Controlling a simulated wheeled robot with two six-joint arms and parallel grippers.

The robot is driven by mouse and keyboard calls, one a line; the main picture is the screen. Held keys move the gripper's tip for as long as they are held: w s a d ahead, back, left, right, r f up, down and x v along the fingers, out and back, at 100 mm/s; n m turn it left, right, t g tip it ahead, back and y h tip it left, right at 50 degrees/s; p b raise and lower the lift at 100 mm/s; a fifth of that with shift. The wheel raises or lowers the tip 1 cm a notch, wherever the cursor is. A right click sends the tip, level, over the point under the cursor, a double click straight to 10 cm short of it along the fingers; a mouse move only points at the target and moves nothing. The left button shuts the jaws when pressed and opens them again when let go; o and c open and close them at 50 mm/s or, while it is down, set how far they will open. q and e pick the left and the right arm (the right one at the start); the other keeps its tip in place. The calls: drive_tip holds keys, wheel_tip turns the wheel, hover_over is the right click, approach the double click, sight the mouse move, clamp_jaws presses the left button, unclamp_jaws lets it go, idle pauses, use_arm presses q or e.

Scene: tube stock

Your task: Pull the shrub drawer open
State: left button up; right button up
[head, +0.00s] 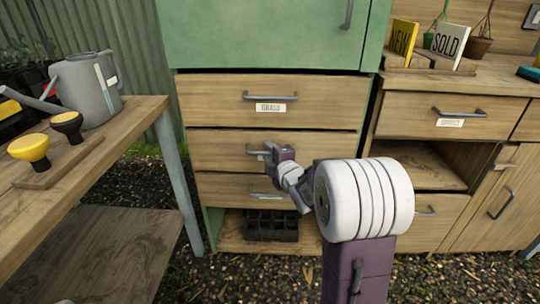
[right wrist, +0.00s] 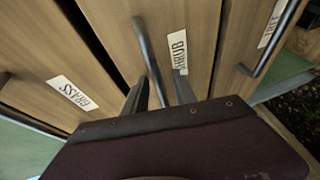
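The shrub drawer (head: 220,150) is the middle of three stacked wooden drawers under the green cabinet. Its front looks flush with the others, so it appears shut. In the right wrist view its white label reads SHRUB (right wrist: 177,50), and its grey bar handle (right wrist: 150,62) runs down between my fingers. My right gripper (head: 277,152) is at this handle and hides part of it and of the label in the head view. In the right wrist view the right gripper (right wrist: 160,92) is open, with a finger on each side of the handle and gaps visible. My left gripper is not in view.
The GRASS drawer (head: 320,97) is above and another drawer (head: 225,188) below, both shut. A black crate (head: 270,226) sits on the bottom shelf. A wooden bench (head: 120,118) with a watering can (head: 86,92) stands at left. A counter with drawers (head: 400,115) stands at right.

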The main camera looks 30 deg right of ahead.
clamp_jaws()
idle(1.3)
